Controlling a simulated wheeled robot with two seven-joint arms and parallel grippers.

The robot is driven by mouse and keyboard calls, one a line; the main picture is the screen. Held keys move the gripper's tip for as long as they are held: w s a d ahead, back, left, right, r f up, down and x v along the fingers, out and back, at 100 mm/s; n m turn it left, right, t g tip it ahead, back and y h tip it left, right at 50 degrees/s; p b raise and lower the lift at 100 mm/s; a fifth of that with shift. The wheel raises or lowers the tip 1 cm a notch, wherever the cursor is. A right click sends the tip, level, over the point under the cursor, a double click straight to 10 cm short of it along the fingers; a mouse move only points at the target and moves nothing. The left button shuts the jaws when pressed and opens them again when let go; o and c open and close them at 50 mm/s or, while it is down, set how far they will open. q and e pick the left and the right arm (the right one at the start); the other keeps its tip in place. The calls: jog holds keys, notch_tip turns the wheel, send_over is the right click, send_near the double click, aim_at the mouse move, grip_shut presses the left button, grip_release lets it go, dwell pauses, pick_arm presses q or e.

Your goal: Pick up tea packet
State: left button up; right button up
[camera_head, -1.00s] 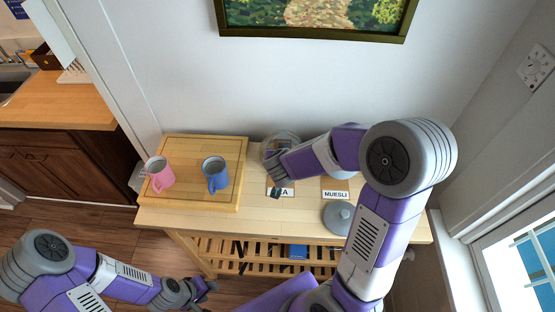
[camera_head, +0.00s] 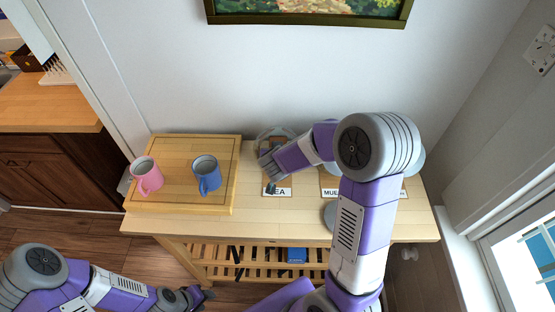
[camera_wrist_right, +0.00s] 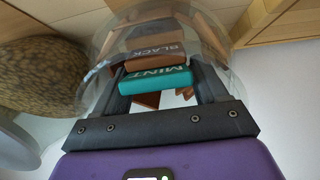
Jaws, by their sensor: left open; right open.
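Tea packets stand in a clear glass jar (camera_head: 275,133) behind the TEA label (camera_head: 277,191), partly hidden by my right arm. In the right wrist view, a teal packet marked MINT (camera_wrist_right: 155,79) and a brown packet marked BLACK (camera_wrist_right: 155,52) show inside the glass. My right gripper (camera_wrist_right: 163,88) is open, its fingers on either side of the MINT packet; whether they touch it I cannot tell. In the head view my right gripper (camera_head: 268,172) is at the jar. My left gripper (camera_head: 203,296) is open and empty, low in front of the table.
A wooden board (camera_head: 186,202) on the table holds a pink mug (camera_head: 147,175) and a blue mug (camera_head: 206,174). A grey lid (camera_head: 329,216) lies near the MUESLI label (camera_head: 332,193). A brown-filled jar (camera_wrist_right: 42,75) stands beside the tea jar. The wall is close behind.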

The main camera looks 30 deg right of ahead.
jog(key=shift+r, duration=0.15)
jog(key=shift+c, duration=0.3)
jog(key=c, duration=0.7)
jog(key=shift+o, duration=0.2)
jog(key=shift+s+a+r, duration=0.2)
jog(key=shift+s+r, duration=0.05)
jog(key=shift+r, duration=0.05)
jog(key=s+a+r+b, duration=0.1)
jog(key=s+a+r, duration=0.6)
jog(key=s, duration=0.4)
jog(key=shift+s+r, duration=0.2)
jog(key=shift+s, duration=0.1)
